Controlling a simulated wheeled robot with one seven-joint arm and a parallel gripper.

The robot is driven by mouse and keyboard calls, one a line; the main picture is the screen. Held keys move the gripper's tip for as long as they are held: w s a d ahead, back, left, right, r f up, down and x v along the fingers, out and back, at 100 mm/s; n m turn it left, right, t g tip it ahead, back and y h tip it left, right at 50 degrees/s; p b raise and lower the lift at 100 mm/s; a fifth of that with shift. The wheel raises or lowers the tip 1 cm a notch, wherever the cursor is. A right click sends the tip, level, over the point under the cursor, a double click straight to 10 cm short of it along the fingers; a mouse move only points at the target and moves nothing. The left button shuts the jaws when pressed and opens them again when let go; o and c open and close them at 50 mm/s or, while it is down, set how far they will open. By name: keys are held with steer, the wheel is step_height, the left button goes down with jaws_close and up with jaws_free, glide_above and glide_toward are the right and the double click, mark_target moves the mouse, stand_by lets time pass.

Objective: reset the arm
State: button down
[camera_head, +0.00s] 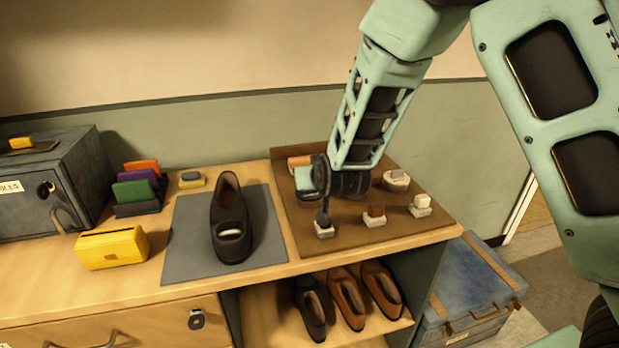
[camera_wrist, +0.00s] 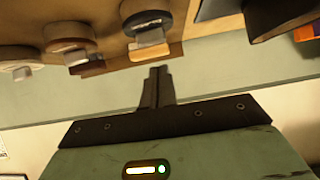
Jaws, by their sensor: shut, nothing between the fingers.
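My arm comes down from the upper right of the head view, over the brown board on the counter. My gripper (camera_head: 322,196) is low over the board's left half, partly hidden by my wrist. In the wrist view its two dark fingers (camera_wrist: 155,72) are pressed together with nothing between them. A small dark-topped block with a pale base (camera_head: 324,228) stands on the board just below the gripper. It shows above the fingertips in the wrist view (camera_wrist: 148,48); I cannot tell the exact gap.
Brown-topped (camera_head: 375,216) and white-topped (camera_head: 421,206) blocks stand along the front of the brown board (camera_head: 300,240). A black shoe (camera_head: 231,222) lies on the grey mat (camera_head: 187,245). A yellow box (camera_head: 113,248) and grey metal case (camera_head: 45,190) stand left. A blue chest (camera_head: 470,285) is at lower right.

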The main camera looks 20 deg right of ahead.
steer(key=s+f, duration=0.1)
steer(key=s, duration=0.1)
steer(key=s+b, duration=0.1)
steer(key=s, duration=0.1)
steer(key=s+f, duration=0.1)
steer(key=s, duration=0.1)
steer(key=shift+s+d+f+b, duration=0.1)
steer(key=shift+s+f+b, duration=0.25)
steer(key=shift+b, duration=0.05)
steer(key=s+a+r+n+g+y, duration=0.15)
steer(key=s+a+g, duration=0.25)
steer(key=s, duration=0.5)
steer(key=s+a+r+n+g+y, duration=0.1)
steer(key=s+a+n+g+y, duration=0.2)
steer(key=s, duration=0.5)
steer(key=s+d+r+n+g+h, duration=0.1)
steer(key=s+g+h, duration=0.1)
steer(key=s, duration=0.5)
steer(key=s+d+r+n+g+h, duration=0.1)
steer(key=s+d+n+g+h, duration=0.1)
steer(key=s, duration=0.5)
steer(key=shift+r+g, duration=0.3)
